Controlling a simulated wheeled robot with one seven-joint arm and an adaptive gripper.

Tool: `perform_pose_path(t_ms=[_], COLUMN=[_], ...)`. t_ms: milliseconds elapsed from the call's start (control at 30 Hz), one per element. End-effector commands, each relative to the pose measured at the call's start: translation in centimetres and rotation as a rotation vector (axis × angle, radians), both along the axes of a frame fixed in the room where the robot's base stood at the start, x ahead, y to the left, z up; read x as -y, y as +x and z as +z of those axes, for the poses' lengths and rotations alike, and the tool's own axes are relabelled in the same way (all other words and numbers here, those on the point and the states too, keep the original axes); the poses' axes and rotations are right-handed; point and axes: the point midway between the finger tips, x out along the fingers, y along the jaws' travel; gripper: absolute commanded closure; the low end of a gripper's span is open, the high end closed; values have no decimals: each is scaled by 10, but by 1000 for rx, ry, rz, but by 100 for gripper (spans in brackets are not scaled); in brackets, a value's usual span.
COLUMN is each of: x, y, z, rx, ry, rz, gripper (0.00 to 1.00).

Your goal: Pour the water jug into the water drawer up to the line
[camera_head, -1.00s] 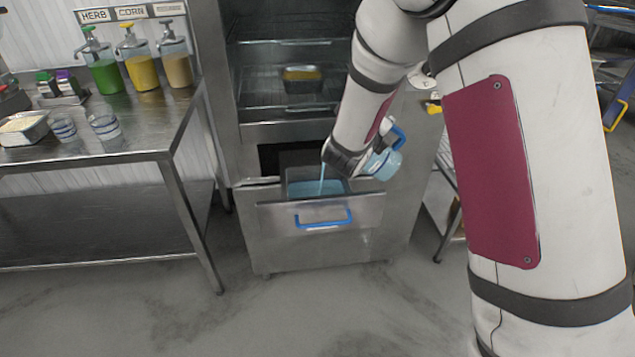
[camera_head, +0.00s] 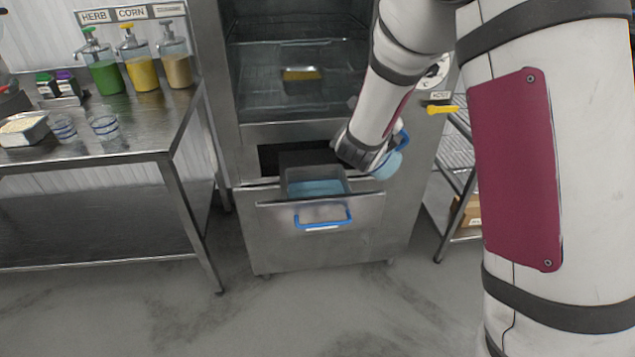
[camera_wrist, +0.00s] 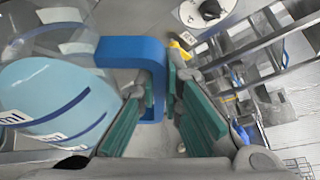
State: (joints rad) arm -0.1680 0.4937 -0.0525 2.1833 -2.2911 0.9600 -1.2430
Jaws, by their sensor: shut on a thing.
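The water drawer (camera_head: 360,205) is pulled out from the steel cabinet, with a blue handle on its front. Light blue water (camera_head: 318,188) lies in its bin; no fill line is legible. My gripper (camera_head: 372,152) is above the drawer's right side and shut on the water jug (camera_head: 390,167), partly hidden behind my wrist. In the wrist view the teal fingers (camera_wrist: 163,105) close around the jug's blue handle (camera_wrist: 135,50). The clear jug (camera_wrist: 50,100) has dark blue marks and still holds light blue water. No stream shows.
The cabinet (camera_head: 290,130) above holds a small pan (camera_head: 302,74) of yellow food. A steel table (camera_head: 110,145) with pump bottles stands at left. A wire shelf (camera_head: 455,150) and a yellow lever (camera_head: 442,109) are to the right. The floor in front is clear.

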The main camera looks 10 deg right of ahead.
Motion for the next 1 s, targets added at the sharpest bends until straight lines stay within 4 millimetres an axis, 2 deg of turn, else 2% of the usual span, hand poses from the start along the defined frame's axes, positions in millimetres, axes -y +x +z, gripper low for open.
perform_pose_path(t_ms=[233,467,1000], x=[29,30,56], y=[-5,-7,-13], z=[-19,-17,-32], rx=[75,81,139], ry=[260,283,480], rz=[1,5,5], gripper=[100,100,100])
